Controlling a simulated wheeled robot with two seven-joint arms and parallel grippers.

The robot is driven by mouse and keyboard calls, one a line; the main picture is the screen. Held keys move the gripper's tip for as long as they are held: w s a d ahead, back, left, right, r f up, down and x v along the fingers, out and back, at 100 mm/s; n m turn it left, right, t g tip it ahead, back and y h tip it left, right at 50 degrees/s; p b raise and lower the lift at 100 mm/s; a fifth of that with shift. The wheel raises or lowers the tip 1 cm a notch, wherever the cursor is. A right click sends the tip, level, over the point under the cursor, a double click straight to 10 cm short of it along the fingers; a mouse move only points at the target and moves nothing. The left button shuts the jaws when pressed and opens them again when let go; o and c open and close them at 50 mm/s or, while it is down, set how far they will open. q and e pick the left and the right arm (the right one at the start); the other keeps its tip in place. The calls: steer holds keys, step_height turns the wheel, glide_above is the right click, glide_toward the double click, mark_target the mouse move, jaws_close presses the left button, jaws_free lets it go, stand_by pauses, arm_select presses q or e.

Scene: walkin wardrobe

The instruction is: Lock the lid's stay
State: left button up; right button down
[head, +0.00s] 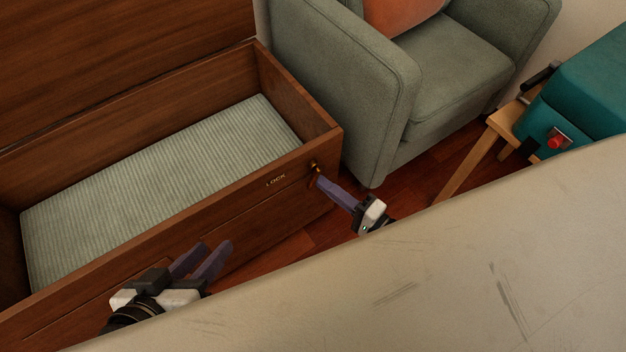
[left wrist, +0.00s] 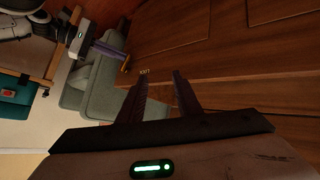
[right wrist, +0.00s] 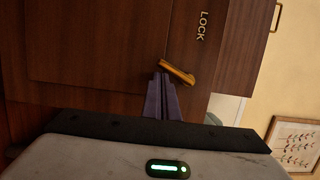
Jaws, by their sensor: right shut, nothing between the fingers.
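The wooden chest (head: 180,218) stands with its lid (head: 110,50) raised at the back. A small brass lever (head: 315,167) sits on its front face near the right end, beside the word LOCK (head: 276,180). In the right wrist view the lever (right wrist: 177,73) lies slanted, apart from the LOCK lettering (right wrist: 202,26). My right gripper (head: 322,183) is shut and empty, its tips right at the lever; contact cannot be told. It also shows in the right wrist view (right wrist: 161,80). My left gripper (head: 215,247) is open and empty in front of the chest; its fingers spread in the left wrist view (left wrist: 160,80).
A striped pad (head: 160,170) lines the chest floor. A green armchair (head: 400,90) with an orange cushion (head: 395,12) stands right of the chest. A wooden stool (head: 506,118) and a teal case (head: 585,85) are further right. Some red-brown floor shows between.

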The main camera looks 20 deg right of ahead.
arm_select(q)
steer(key=shift+a+f, duration=0.2)
steer(key=shift+a, duration=0.15)
arm_select(e)
steer(key=shift+s+d, duration=0.1)
